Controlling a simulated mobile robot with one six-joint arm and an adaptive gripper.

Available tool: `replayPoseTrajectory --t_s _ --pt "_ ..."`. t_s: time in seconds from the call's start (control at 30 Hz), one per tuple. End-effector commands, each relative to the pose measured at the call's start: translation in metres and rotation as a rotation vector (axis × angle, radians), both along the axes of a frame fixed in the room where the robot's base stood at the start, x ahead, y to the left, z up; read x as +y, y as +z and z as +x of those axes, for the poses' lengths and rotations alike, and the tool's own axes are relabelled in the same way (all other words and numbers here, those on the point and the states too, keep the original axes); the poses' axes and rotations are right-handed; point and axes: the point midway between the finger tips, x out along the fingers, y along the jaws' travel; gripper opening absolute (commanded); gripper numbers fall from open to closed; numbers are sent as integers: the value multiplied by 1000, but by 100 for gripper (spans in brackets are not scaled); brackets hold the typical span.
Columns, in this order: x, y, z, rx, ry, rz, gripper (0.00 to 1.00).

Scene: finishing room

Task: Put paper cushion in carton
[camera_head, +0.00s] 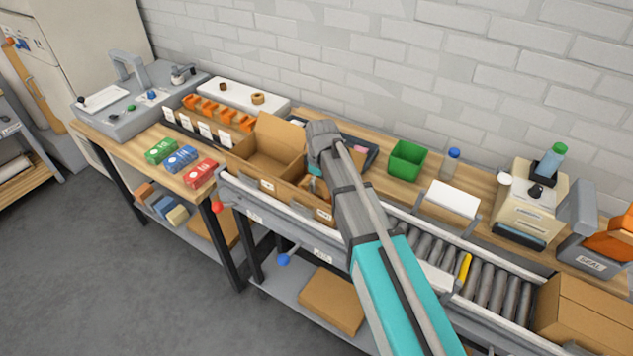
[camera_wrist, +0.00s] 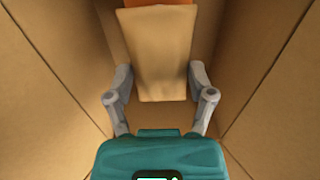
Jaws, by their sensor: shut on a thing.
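My gripper (camera_wrist: 160,78) is shut on the tan paper cushion (camera_wrist: 154,50), with one finger on each side of it. Brown cardboard walls of the carton (camera_wrist: 45,75) rise around the gripper and cushion in the wrist view. In the head view, the open carton (camera_head: 288,193) sits at the near edge of the bench, and my arm reaches over it with the gripper pointing down. My wrist and arm hide much of its inside. Something orange (camera_wrist: 160,2) shows beyond the cushion at the top of the wrist view; I cannot tell what it is.
An open brown box section with a raised flap (camera_head: 280,133) stands left of my wrist. A green bin (camera_head: 406,161) and a blue-capped bottle (camera_head: 451,163) stand to the right. A roller conveyor (camera_head: 485,285) runs along the front, with a closed box (camera_head: 585,318) at right.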

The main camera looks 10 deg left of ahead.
Motion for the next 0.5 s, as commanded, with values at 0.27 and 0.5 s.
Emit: replayPoseTrajectory --t_s 0.27,0.5 --pt "0 0 0 0 0 0 45" --pt "0 0 0 0 -1 0 79"
